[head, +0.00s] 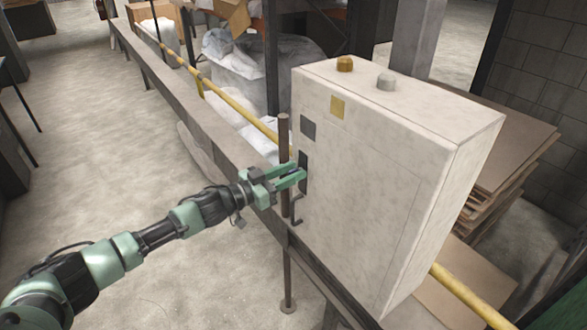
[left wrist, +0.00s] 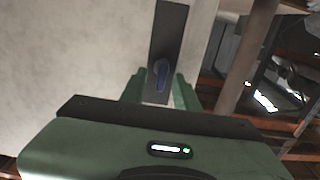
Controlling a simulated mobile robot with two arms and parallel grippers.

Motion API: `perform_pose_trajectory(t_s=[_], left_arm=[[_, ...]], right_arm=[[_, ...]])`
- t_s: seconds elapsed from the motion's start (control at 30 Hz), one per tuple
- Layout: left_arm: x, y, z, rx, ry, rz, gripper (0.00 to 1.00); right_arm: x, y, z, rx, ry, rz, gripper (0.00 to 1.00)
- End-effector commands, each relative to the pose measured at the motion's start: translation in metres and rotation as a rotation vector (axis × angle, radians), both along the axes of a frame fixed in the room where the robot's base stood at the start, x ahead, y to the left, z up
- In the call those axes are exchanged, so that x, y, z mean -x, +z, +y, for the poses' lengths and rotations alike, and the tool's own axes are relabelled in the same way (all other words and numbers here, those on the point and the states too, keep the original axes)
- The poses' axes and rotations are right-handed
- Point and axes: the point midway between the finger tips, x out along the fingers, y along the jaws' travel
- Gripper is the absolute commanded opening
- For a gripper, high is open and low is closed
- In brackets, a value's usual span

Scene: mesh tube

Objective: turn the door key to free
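A pale, mottled cabinet (head: 385,165) stands on the rail, with a dark narrow lock plate (head: 304,158) on its left face. In the left wrist view the dark plate (left wrist: 168,35) runs up the cabinet face. In the left wrist view the left gripper (left wrist: 158,88) is open, with one finger on each side of the key and gaps visible between. My right gripper is not in view.
An orange-brown knob (head: 345,64) and a grey knob (head: 386,82) sit on the cabinet top. A yellow square (head: 337,106) and a grey square (head: 308,127) are above the plate. A brown post (head: 284,150) stands close beside my left gripper. A grey rail (head: 190,110) runs below.

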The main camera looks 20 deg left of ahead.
Motion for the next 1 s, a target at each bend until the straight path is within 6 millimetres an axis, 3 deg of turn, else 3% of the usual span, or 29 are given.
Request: perform_pose_trajectory(t_s=[0.2,0.33,0.47,1.0], left_arm=[[-0.005,0.0,-0.004,-0.001,0.0,0.001,0.31],[-0.005,0.0,-0.004,-0.001,0.0,0.0,0.31],[-0.005,0.0,-0.004,-0.001,0.001,0.0,0.0],[-0.004,0.0,-0.005,-0.076,0.001,-0.059,0.0]], right_arm=[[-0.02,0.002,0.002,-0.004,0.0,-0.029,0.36],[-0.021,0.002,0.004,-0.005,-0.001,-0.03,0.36],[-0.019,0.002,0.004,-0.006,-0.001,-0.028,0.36],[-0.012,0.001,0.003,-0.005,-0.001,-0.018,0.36]])
